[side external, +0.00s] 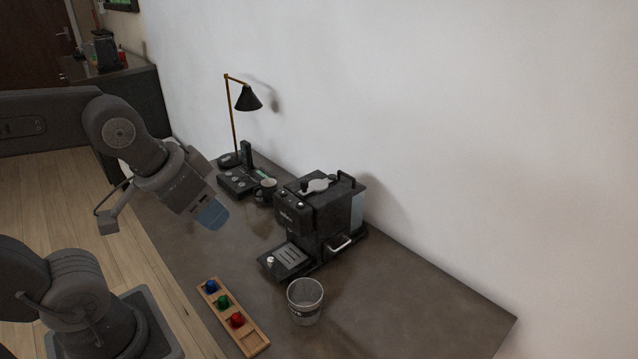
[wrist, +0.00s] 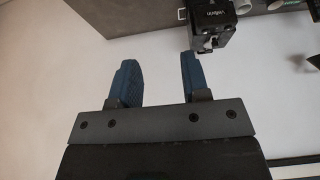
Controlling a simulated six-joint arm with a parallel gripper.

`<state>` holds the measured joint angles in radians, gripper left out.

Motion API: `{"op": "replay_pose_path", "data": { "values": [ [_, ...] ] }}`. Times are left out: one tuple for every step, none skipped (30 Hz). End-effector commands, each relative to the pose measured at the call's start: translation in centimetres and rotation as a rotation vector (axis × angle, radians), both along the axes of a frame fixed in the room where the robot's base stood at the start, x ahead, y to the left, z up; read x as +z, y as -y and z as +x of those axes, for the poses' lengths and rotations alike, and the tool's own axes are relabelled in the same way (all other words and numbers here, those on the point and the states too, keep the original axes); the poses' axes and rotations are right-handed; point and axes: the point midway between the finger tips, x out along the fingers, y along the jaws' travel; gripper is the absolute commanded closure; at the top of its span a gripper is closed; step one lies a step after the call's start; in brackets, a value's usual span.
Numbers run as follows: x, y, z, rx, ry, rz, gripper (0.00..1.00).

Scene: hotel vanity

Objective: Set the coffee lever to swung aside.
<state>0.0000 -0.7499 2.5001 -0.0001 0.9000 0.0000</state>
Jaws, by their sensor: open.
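The black coffee machine (side external: 298,222) stands on the counter against the wall. A silver lever-like piece (side external: 316,186) lies on its top, and a pale handle (side external: 340,245) sticks out low on its right side. I cannot tell for certain which is the coffee lever. My gripper (side external: 211,214) is in the air to the left of the machine, apart from it, with blue fingers pointing down and right. In the wrist view, my gripper (wrist: 158,80) is open with nothing between the fingers. Part of the machine (wrist: 212,18) shows beyond the right finger, cut off by the top edge.
A wooden tray (side external: 254,342) with blue, green and red pieces lies at the counter's front. A clear cup (side external: 305,303) stands right of it. A lamp (side external: 248,98), a dark tray (side external: 236,183) and a mug (side external: 267,188) are behind. The counter's right is clear.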

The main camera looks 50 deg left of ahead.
Motion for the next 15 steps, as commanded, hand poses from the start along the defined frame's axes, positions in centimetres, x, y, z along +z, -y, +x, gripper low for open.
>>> {"op": "replay_pose_path", "data": {
  "values": [
    [0.0, 0.0, 0.0, 0.0, 0.0, 0.0, 0.57],
    [0.0, 0.0, 0.0, 0.0, 0.0, 0.0, 0.57],
    [0.0, 0.0, 0.0, 0.0, 0.0, 0.0, 0.57],
    [0.0, 0.0, 0.0, 0.0, 0.0, 0.0, 0.57],
    [0.0, 0.0, 0.0, 0.0, 0.0, 0.0, 0.57],
    [0.0, 0.0, 0.0, 0.0, 0.0, 0.0, 0.57],
    [0.0, 0.0, 0.0, 0.0, 0.0, 0.0, 0.57],
    [0.0, 0.0, 0.0, 0.0, 0.0, 0.0, 0.57],
    [0.0, 0.0, 0.0, 0.0, 0.0, 0.0, 0.57],
    [0.0, 0.0, 0.0, 0.0, 0.0, 0.0, 0.57],
    [0.0, 0.0, 0.0, 0.0, 0.0, 0.0, 0.57],
    [0.0, 0.0, 0.01, 0.0, 0.0, 0.0, 0.55],
    [0.04, -0.01, 0.05, 0.001, 0.0, 0.0, 0.52],
    [0.13, -0.04, 0.16, 0.004, -0.002, -0.001, 0.51],
    [0.37, -0.1, 0.46, 0.011, -0.006, -0.003, 0.51]
  ]
}}
